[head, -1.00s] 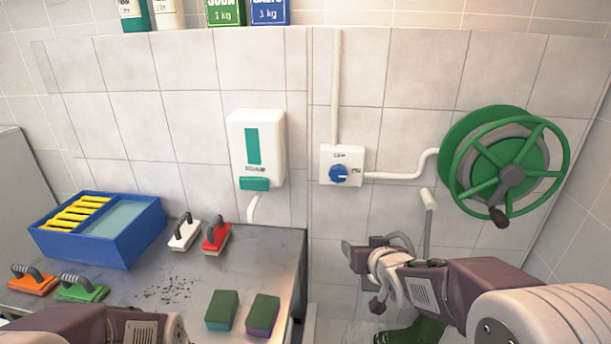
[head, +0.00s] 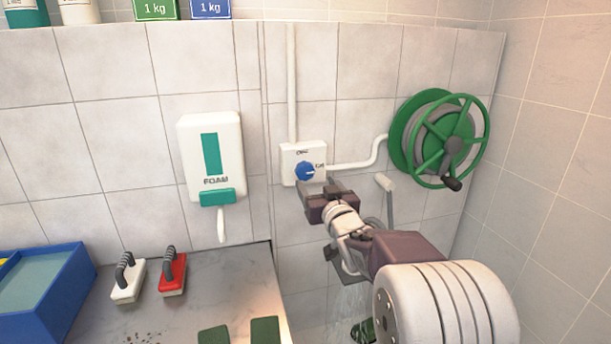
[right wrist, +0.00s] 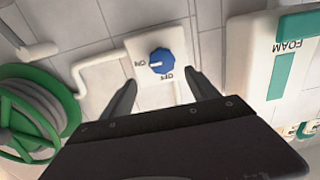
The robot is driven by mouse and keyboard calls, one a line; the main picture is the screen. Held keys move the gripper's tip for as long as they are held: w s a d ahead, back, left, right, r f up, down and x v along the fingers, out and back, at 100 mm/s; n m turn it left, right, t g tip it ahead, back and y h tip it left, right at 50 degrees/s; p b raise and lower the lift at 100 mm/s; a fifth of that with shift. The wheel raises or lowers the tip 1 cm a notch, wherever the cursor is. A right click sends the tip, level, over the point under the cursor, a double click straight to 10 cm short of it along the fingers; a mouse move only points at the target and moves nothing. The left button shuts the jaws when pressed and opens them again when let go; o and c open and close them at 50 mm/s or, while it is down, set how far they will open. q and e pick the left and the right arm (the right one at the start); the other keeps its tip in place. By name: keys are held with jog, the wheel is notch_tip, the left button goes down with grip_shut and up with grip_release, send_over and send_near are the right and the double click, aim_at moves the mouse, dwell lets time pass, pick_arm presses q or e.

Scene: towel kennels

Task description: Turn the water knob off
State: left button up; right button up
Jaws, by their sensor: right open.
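The water knob (head: 305,170) is a round blue dial on a white wall plate (head: 289,153). Its white mark points right in the head view, toward the label that reads ON. The OFF label is above the knob. In the right wrist view the knob (right wrist: 162,61) is ahead of the fingers, with its mark toward ON. My right gripper (head: 318,186) is open just below and in front of the plate. In the right wrist view its two fingertips (right wrist: 160,90) are spread, apart from the knob. My left gripper is not in view.
A foam dispenser (head: 209,157) hangs left of the plate. A green hose reel (head: 438,139) is on the wall to the right, joined by a white pipe (head: 355,165). A spray head (head: 385,182) hangs below it. Brushes (head: 173,275) stand on the counter at left.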

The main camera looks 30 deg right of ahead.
aim_at(306, 171)
jog(key=w, duration=0.3)
jog(key=shift+w+r, duration=0.1)
jog(key=shift+w, duration=0.25)
jog(key=x, duration=0.3)
jog(key=p+x, duration=0.1)
jog(key=shift+w+d, duration=0.15)
jog(key=shift+d, duration=0.15)
jog(key=shift+w, duration=0.35)
jog(key=shift+a, duration=0.1)
